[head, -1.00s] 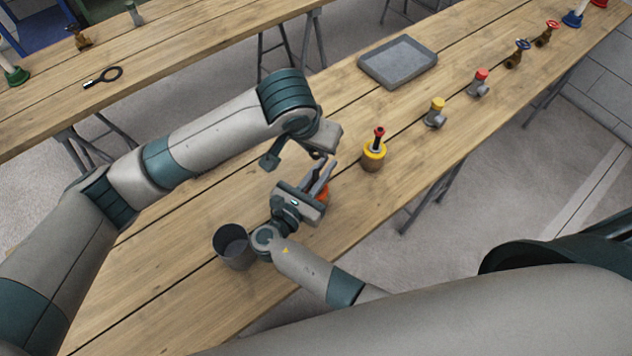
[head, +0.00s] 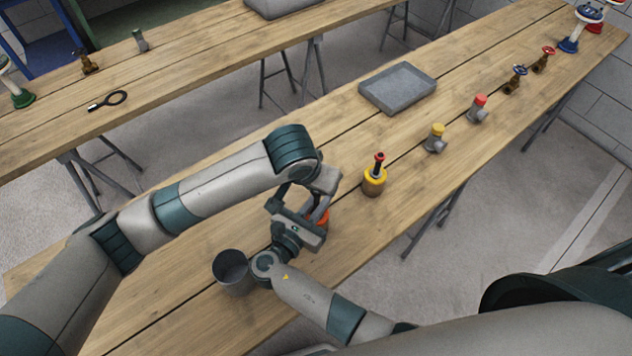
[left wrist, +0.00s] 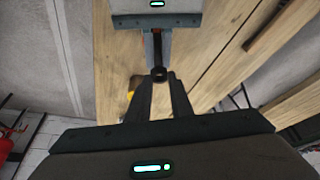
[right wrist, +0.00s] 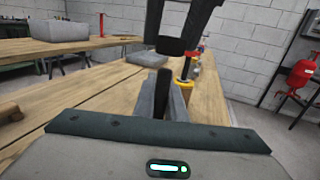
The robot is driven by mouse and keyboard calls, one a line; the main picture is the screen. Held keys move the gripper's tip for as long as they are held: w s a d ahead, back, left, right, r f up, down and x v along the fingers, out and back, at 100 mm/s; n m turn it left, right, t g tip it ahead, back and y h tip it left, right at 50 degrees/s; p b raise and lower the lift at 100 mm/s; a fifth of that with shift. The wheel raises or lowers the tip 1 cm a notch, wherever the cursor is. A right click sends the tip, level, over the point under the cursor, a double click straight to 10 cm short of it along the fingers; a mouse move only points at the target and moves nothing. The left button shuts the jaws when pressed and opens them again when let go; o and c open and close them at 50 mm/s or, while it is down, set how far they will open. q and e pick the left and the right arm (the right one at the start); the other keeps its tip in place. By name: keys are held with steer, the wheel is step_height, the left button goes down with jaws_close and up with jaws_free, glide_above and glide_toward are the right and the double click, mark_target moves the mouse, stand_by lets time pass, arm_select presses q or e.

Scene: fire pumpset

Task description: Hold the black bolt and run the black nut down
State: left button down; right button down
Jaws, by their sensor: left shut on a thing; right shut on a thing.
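My right gripper (head: 318,208) points up over the near table and is shut on the black bolt (right wrist: 162,92), which stands roughly upright between its fingers in the right wrist view. My left gripper (left wrist: 157,98) is shut, with a small dark round piece, apparently the black nut (left wrist: 159,74), at its fingertips. In the right wrist view the left gripper (right wrist: 175,42) comes down from above, right over the bolt. The two grippers' tips meet or nearly meet. Whether the nut sits on the thread cannot be told. In the head view my arms hide both parts.
A dark cup (head: 231,275) stands left of my right wrist. An orange object (head: 322,216) is partly hidden behind my right gripper. A yellow-collared holder with a red-topped piece (head: 374,180) stands to the right. Valves and fittings line the table beyond, beside a grey tray (head: 398,88).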

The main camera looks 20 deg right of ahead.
stand_by(0.4)
arm_select(q)
steer(key=shift+f, duration=0.9)
steer(key=shift+f, duration=0.55)
stand_by(0.4)
